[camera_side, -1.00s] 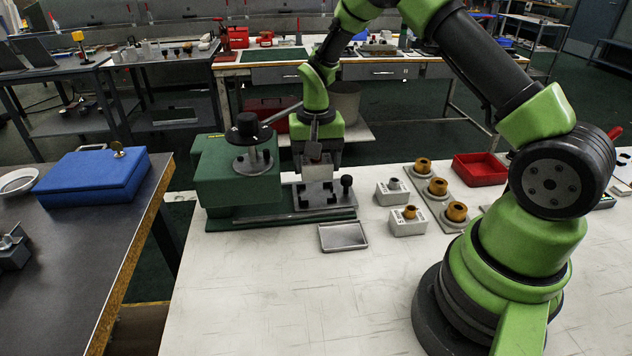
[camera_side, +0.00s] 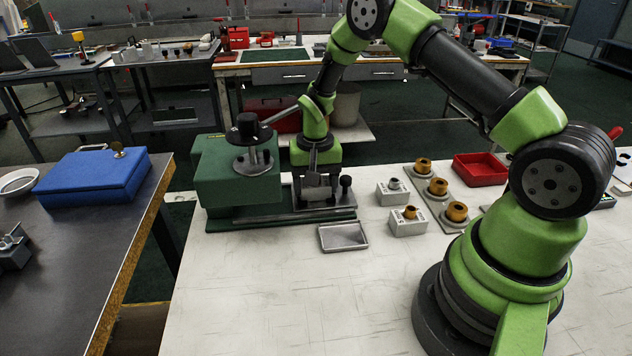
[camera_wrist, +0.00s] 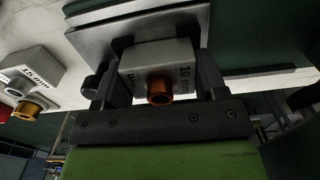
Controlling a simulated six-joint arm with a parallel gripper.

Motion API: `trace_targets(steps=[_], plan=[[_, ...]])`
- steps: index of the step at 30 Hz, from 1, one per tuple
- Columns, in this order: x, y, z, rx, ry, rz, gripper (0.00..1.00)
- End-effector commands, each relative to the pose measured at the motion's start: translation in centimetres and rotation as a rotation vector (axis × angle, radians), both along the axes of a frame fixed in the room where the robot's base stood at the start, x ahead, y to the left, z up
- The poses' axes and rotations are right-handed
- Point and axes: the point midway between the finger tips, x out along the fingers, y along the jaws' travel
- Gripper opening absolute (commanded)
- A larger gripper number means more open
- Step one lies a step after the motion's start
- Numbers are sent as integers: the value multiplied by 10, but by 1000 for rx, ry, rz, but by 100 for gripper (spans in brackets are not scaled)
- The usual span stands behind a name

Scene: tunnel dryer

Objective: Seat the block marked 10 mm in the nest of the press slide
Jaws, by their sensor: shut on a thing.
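The grey block marked 10 mm (camera_wrist: 158,57) sits between the two dark fingers of my gripper (camera_wrist: 162,85) in the wrist view, with a copper-coloured bushing (camera_wrist: 160,92) on its face. My gripper (camera_side: 318,190) is shut on it, pointing down over the press slide (camera_side: 340,203). In the wrist view the slide's metal plate (camera_wrist: 92,42) lies right behind the block, with dark nest corners (camera_wrist: 121,45) beside it. The block is mostly hidden in the side view. I cannot tell whether it rests fully on the nest floor.
The green press (camera_side: 225,175) with its black-topped column stands left of my gripper. A black knob (camera_side: 346,182) rises at the slide's right. A shallow grey tray (camera_side: 343,237) lies in front. Two grey blocks (camera_side: 408,228) (camera_side: 391,195) and a rack of bushings (camera_side: 421,186) stand right.

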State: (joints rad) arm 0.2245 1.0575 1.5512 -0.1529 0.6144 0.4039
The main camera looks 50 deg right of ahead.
Motion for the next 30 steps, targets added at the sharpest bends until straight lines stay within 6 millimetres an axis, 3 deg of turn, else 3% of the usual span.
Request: trace_targets(steps=[1, 6, 7, 8, 20, 23, 30], plan=[[-2, -2, -9, -2, 4, 5, 31], [-2, -3, -11, -3, 3, 3, 31], [-2, -3, -11, -2, 4, 2, 70], [-3, -3, -11, -2, 4, 2, 76], [-3, -4, -4, -4, 3, 6, 76], [-2, -4, 11, -5, 1, 8, 76], [-2, -2, 68, -4, -3, 5, 76]])
